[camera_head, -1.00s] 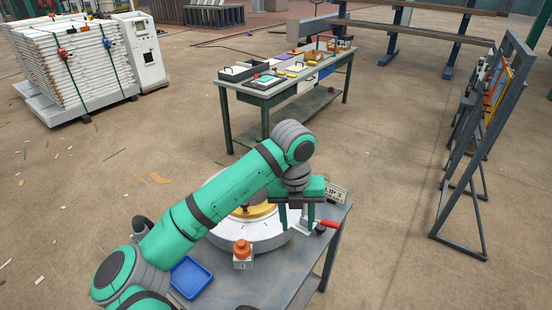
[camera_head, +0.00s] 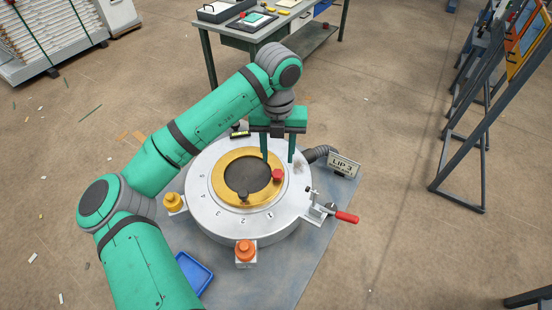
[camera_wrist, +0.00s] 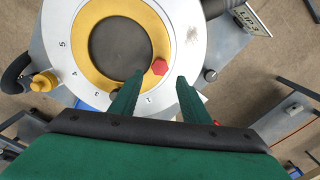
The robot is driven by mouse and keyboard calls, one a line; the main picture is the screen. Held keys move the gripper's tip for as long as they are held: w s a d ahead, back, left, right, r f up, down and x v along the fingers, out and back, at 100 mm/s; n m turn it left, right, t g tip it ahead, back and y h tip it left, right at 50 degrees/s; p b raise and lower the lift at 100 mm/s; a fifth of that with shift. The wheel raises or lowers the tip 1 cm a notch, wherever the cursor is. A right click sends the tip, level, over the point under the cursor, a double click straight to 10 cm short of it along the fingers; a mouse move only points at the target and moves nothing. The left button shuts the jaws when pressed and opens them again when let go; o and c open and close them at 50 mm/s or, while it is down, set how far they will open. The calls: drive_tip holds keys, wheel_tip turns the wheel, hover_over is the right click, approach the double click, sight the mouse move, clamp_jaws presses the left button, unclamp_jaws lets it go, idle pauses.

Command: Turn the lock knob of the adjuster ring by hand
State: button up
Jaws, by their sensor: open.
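The brass-coloured adjuster ring (camera_head: 222,184) lies on a round white body with numbers on its face. A red knob (camera_head: 277,176) stands on the ring's right side; it shows as a red hexagon in the wrist view (camera_wrist: 159,67). A dark knob (camera_head: 243,196) sits at the ring's front edge. My gripper (camera_head: 278,158) is open and empty, fingers pointing down, above the back right of the ring. In the wrist view, the red knob appears between and just beyond my fingertips (camera_wrist: 160,78). I cannot tell the height gap; no contact shows.
An orange knob (camera_head: 245,248) and a yellow knob (camera_head: 173,201) stand at the body's outer edge. A red-handled clamp (camera_head: 345,217) juts out right. A black hose (camera_head: 319,152), a "LIP 3" sign (camera_head: 344,165) and a blue tray (camera_head: 193,272) are around the body.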

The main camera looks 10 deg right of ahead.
sight(278, 173)
wheel_tip(278, 173, down, 6)
drive_tip(key=shift+f, duration=0.1)
drive_tip(key=shift+a+f, duration=0.1)
drive_tip(key=shift+f, duration=0.05)
drive_tip(key=shift+s, duration=0.1)
drive_tip(key=shift+f, duration=0.1)
drive_tip(key=shift+d, duration=0.2)
drive_tip(key=c, duration=0.8)
